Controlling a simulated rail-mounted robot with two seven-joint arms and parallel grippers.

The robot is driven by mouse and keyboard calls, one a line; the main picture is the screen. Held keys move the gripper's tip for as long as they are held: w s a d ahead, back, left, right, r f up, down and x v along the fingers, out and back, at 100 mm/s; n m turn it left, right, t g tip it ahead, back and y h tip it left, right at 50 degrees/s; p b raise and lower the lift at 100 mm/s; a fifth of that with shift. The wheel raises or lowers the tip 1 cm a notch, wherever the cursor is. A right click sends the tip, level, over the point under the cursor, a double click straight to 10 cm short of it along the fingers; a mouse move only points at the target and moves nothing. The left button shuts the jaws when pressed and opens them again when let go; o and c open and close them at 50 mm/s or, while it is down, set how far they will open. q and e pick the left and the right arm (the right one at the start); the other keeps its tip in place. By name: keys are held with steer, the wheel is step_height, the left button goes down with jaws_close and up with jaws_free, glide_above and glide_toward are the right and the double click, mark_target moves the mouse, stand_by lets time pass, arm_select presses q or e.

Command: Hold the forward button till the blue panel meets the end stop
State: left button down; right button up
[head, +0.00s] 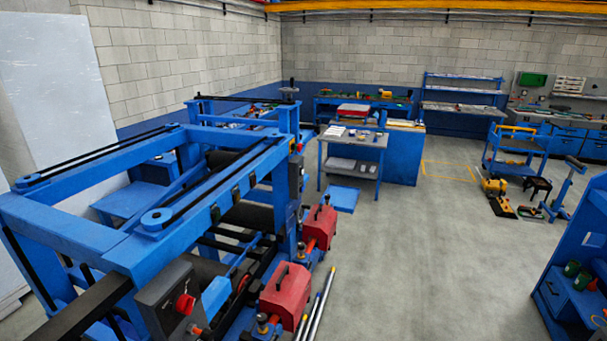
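A blue-framed machine (110,250) fills the left side of the head view. A dark control box (160,287) is mounted on its near corner, with a large red button (185,304) on its face. A smaller orange-red part (195,329) shows below it. I cannot tell which control is the forward button. A small bright blue plate (215,296) stands just right of the box; I cannot tell whether it is the blue panel. I cannot make out an end stop; much of the machine's inside is hidden by its frame. Neither of my grippers is in view.
Two red boxes with handles (286,291) sit along the machine's right side, beside metal rods (318,306) on the floor. A grey table (352,141), a blue cart (515,150) and a blue shelf unit (580,270) stand farther right. The middle floor is clear.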

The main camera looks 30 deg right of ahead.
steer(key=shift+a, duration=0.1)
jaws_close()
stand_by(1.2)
